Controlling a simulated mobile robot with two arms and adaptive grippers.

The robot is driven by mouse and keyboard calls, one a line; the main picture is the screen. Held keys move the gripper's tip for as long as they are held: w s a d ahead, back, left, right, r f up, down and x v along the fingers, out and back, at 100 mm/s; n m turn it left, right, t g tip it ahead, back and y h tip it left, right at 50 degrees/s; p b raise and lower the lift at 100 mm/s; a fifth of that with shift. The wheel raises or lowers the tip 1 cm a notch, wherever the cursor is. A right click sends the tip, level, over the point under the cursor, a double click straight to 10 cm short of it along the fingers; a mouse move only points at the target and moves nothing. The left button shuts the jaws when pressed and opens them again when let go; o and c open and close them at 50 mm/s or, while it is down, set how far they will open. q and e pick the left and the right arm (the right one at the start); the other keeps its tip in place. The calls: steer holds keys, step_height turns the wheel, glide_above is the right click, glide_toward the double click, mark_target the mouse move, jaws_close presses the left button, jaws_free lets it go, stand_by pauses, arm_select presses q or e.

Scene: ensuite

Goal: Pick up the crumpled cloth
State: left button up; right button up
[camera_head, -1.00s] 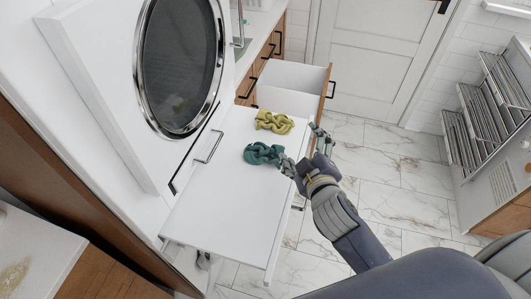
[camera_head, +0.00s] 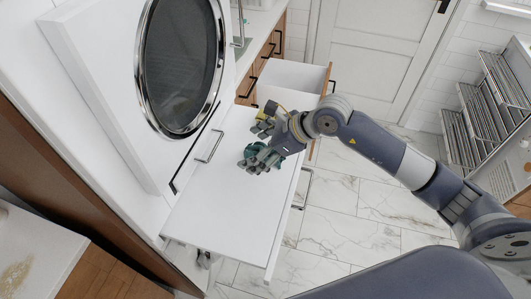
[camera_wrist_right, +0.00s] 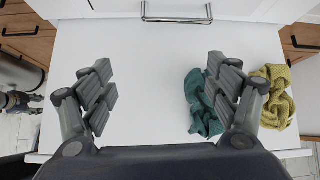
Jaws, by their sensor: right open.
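A crumpled teal cloth (camera_head: 250,153) and a crumpled yellow-green cloth (camera_head: 262,132) lie side by side on a white pull-out shelf (camera_head: 225,210). My right gripper (camera_head: 259,141) is over them in the head view, with its fingers partly hiding both. There the teal cloth (camera_wrist_right: 202,118) shows beside and partly behind the right finger. The yellow-green cloth (camera_wrist_right: 284,112) lies farther right, outside that finger. Contact with either cloth cannot be told.
A white appliance with a round dark door (camera_head: 182,65) stands left of the shelf. An open drawer (camera_head: 292,80) is just beyond the shelf. A rack with metal shelves (camera_head: 480,115) stands at the right. Marble floor (camera_head: 345,215) is clear right of the shelf.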

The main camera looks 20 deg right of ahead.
mark_target(254, 149)
steer(key=w+d+f+h, duration=0.2)
steer(key=d+h, duration=0.1)
steer(key=d, duration=0.4)
steer(key=shift+h, duration=0.3)
steer(key=x, duration=0.2)
steer(key=p+x, duration=0.1)
steer(key=x, duration=0.2)
steer(key=shift+d+p, duration=0.25)
steer(key=shift+p, duration=0.05)
steer(key=shift+w+f+p, duration=0.15)
steer(key=shift+f+p, duration=0.2)
steer(key=shift+p, duration=0.1)
steer(key=p+x, duration=0.1)
steer(key=x, duration=0.2)
steer(key=shift+d, duration=0.1)
steer(key=shift+p+x, duration=0.3)
steer(key=shift+x, duration=0.5)
steer(key=c, duration=1.1)
